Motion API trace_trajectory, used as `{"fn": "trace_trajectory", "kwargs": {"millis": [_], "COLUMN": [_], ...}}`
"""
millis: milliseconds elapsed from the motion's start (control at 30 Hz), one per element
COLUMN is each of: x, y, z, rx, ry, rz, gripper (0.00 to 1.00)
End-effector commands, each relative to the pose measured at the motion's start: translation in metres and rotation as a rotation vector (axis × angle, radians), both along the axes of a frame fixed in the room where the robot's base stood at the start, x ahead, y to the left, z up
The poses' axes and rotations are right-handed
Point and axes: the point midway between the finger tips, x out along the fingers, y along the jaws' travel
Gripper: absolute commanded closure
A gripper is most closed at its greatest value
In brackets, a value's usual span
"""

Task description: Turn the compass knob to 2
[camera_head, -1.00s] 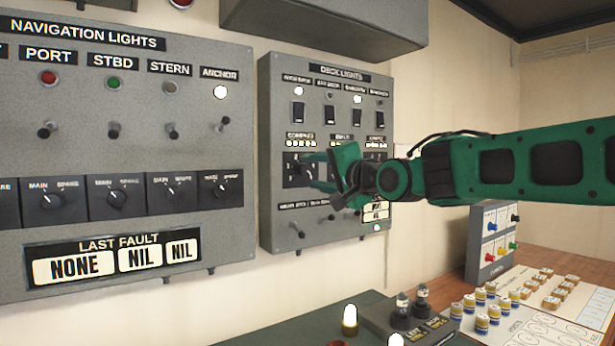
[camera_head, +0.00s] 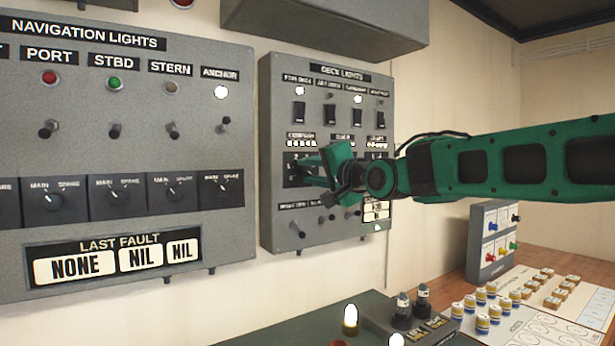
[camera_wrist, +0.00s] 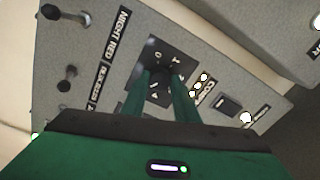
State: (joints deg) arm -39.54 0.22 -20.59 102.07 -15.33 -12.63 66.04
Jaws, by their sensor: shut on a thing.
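The compass knob sits on a black dial plate (camera_head: 290,171) on the deck lights panel (camera_head: 330,90), under a label that looks like COMPASS. My gripper (camera_head: 302,170) reaches the dial from the right. In the wrist view, my two green fingers (camera_wrist: 162,80) stand on either side of the dark knob (camera_wrist: 162,88) and are shut on it. Small white figures show around the knob on the plate (camera_wrist: 160,52), but which one it points at is hard to tell. In the head view my fingers mostly hide the knob.
More dials lie to the right, partly behind my gripper. Toggle switches (camera_head: 297,229) stick out below and rocker switches (camera_head: 299,112) sit above. The navigation lights panel (camera_head: 120,150) is at the left. A desk with small pieces (camera_head: 500,310) is at lower right.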

Motion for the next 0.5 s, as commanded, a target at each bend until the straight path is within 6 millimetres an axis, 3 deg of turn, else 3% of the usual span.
{"fn": "trace_trajectory", "kwargs": {"millis": [500], "x": [-0.0003], "y": [-0.003], "z": [-0.0036], "rx": [-0.237], "ry": [-0.15], "rz": [0.001], "gripper": [0.95]}}
